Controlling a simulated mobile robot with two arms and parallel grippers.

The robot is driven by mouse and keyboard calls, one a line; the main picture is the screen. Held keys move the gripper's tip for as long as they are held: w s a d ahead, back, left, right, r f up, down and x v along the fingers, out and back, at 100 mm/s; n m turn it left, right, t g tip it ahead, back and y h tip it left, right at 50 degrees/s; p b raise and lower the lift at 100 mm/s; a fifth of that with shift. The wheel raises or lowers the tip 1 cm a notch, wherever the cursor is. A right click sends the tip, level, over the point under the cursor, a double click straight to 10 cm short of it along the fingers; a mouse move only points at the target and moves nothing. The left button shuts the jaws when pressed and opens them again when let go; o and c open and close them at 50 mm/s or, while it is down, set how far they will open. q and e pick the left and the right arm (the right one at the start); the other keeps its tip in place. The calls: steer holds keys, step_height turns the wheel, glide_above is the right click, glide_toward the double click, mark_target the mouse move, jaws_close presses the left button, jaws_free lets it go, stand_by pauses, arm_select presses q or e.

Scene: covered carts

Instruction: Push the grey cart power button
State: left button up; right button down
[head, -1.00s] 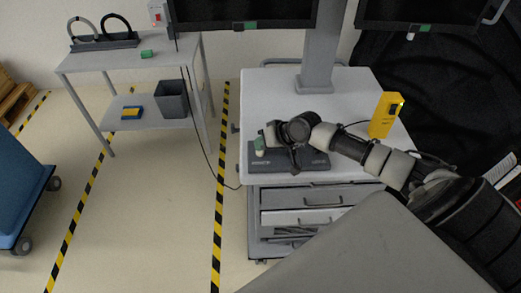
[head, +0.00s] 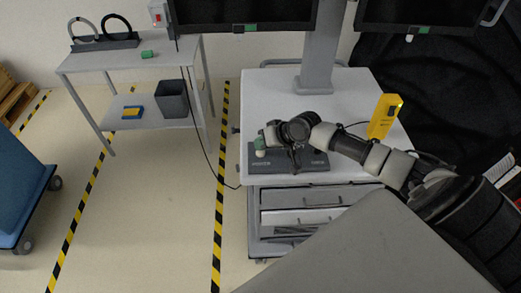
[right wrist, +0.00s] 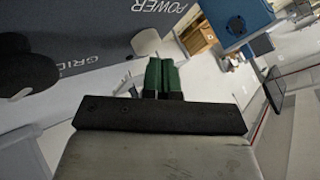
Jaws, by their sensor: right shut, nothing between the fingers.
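The grey cart (head: 350,85) stands at centre right. A dark grey panel (head: 285,177) with white lettering sits on its front top edge. The right wrist view shows the panel (right wrist: 100,22) with the word POWER and a pale rounded button (right wrist: 146,42) beside it. My right gripper (head: 260,146) reaches in from the right over the panel's left end. Its green fingers (right wrist: 162,75) are shut and empty, close to the pale button. I cannot tell whether they touch it. My left gripper is not in view.
Monitors (head: 245,12) hang above. A side table (head: 110,62) stands at left, with a dark bin (head: 172,101) on its lower shelf. A blue cart (head: 18,190) is at far left.

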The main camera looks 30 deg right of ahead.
steer(key=shift+r+p, duration=2.85)
steer(key=shift+r, duration=0.15)
steer(key=shift+f, duration=0.1)
